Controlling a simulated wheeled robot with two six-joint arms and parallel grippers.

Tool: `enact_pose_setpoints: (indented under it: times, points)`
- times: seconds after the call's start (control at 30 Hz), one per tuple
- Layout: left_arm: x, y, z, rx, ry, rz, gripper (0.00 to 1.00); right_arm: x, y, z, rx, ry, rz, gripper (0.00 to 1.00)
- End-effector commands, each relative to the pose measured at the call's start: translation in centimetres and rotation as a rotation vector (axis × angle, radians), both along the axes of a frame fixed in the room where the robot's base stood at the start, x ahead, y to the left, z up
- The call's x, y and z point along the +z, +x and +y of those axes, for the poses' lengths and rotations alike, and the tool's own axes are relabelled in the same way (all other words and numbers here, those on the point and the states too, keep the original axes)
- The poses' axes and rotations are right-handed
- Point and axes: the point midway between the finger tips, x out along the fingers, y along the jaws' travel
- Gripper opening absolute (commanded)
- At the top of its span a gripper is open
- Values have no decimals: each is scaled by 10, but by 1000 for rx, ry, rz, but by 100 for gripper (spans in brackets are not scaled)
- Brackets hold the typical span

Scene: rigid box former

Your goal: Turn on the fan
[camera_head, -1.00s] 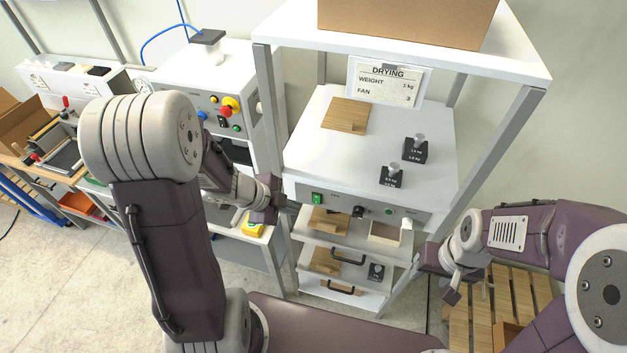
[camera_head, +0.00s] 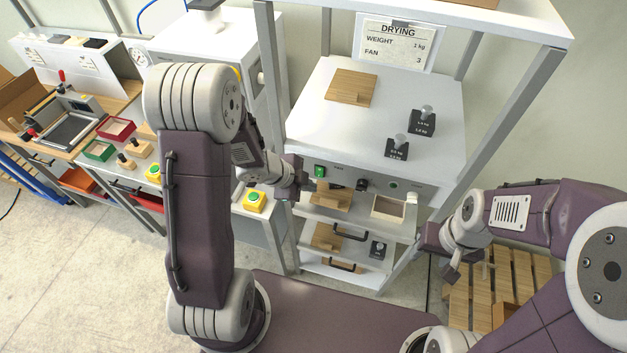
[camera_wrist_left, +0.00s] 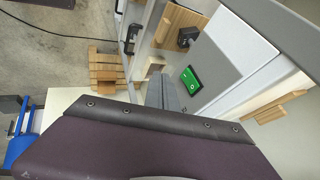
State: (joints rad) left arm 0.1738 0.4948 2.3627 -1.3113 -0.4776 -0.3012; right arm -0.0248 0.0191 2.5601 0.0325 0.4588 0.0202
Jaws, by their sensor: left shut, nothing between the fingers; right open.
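The drying unit's front panel (camera_head: 410,189) carries a green rocker switch (camera_head: 320,171) at its left end, a dark knob (camera_head: 362,185) and a small green light (camera_head: 393,185). The switch also shows as a large green patch in the left wrist view (camera_wrist_left: 191,81). A sign (camera_head: 393,45) reads "DRYING, WEIGHT 1 kg, FAN 3". My left gripper (camera_head: 303,188) is shut and empty, just left of and slightly below the switch; I cannot tell whether it touches. My right gripper (camera_head: 455,268) is open and empty, low at the right of the unit.
On the unit's top lie a wooden block (camera_head: 351,87) and two dark weights (camera_head: 422,122) (camera_head: 397,147). Drawers with black handles (camera_head: 350,233) stand open below. A wooden pallet (camera_head: 515,275) lies at the right. A yellow-based green button (camera_head: 254,201) is left of the unit.

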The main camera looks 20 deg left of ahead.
Motion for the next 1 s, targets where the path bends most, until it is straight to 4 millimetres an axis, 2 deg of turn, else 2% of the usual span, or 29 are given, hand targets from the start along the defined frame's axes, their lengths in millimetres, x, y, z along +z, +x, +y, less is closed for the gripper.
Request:
enact_pose_setpoints:
  times: [0.1, 0.3, 0.67, 0.8, 0.83, 1.0]
  points:
    - [1, 20, -1, -1, 0, 1, 0, 14, 0, 0, 0, 0, 0, 51]
    - [-3, 38, -2, 0, 0, 1, 0, 21, 0, 0, 0, 0, -1, 51]
    - [-6, 40, -1, 1, 0, -2, 0, 19, 0, 0, 0, 0, 0, 51]
    - [-15, 44, -1, 1, -2, -43, 0, -6, 0, 0, 0, 0, 0, 51]
    - [-7, 44, -1, 1, -2, -39, 0, 3, 0, 0, 0, 0, 1, 51]
    - [-6, 44, -2, 1, -2, -38, 0, 6, 0, 0, 0, 0, 0, 51]
